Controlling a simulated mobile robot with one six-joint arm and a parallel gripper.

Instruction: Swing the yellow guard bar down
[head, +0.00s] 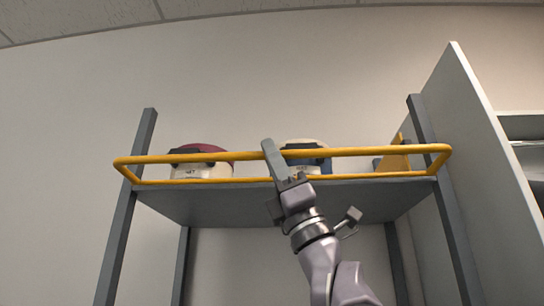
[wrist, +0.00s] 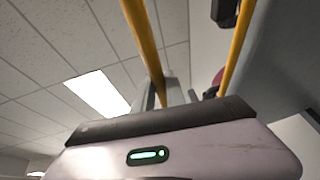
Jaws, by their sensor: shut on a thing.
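The yellow guard bar (head: 370,152) is a long loop of tube across the front of a raised shelf. Its upper rail stands out at the front, and a lower rail (head: 250,180) runs along the shelf edge. My gripper (head: 272,155) reaches up from below at the middle of the bar, with its fingers shut on the upper rail. In the wrist view the yellow bar (wrist: 143,40) runs down to the grey fingers (wrist: 165,95). The exact contact is partly hidden by the gripper body.
The grey shelf (head: 170,200) stands on grey posts. Behind the bar are a round container with a maroon top (head: 200,149), a cream and blue container (head: 310,160) and a yellow bracket-like piece (head: 396,157). A tall pale panel (head: 470,140) stands close on the right.

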